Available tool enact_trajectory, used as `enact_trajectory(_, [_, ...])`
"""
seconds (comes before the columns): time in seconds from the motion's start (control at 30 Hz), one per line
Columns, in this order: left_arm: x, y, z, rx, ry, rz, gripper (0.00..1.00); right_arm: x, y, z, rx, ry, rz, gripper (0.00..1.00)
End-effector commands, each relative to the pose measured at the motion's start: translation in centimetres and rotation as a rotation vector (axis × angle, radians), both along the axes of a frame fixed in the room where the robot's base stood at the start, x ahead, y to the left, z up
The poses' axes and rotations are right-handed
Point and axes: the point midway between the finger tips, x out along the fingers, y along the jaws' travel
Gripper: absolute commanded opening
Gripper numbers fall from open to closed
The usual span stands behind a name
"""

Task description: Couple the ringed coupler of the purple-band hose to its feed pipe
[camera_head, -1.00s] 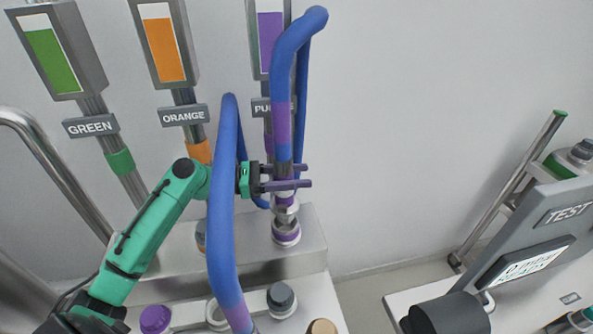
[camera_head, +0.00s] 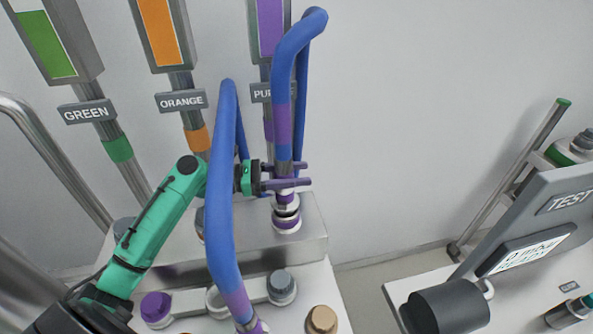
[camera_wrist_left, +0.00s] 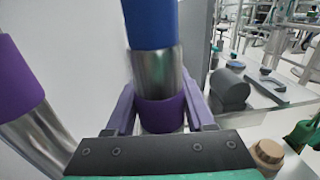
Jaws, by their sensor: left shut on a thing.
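The purple-band hose is blue (camera_head: 282,75), with a purple band (camera_head: 283,124) above its metal coupler. My left gripper (camera_head: 287,184) is shut on the coupler's purple ring (camera_wrist_left: 160,115), and the coupler hangs nearly upright. In the left wrist view the purple fingers sit on both sides of the ring, and the fitting is hidden. My right gripper is not in view.
A blue hose length (camera_head: 222,200) with a purple band (camera_head: 236,303) passes in front of my left arm. Capped stubs, including a purple one (camera_head: 156,306) and a grey one (camera_head: 281,287), stand in front of the ledge. A test bench (camera_head: 560,205) is at right.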

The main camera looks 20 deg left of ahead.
Motion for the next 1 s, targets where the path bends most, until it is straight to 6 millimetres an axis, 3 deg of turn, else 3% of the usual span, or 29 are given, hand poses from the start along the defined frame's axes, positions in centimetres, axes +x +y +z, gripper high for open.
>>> enact_trajectory(1.0, [0.0,0.0,-1.2,-0.001,-0.002,0.000,0.00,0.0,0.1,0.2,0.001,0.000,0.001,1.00])
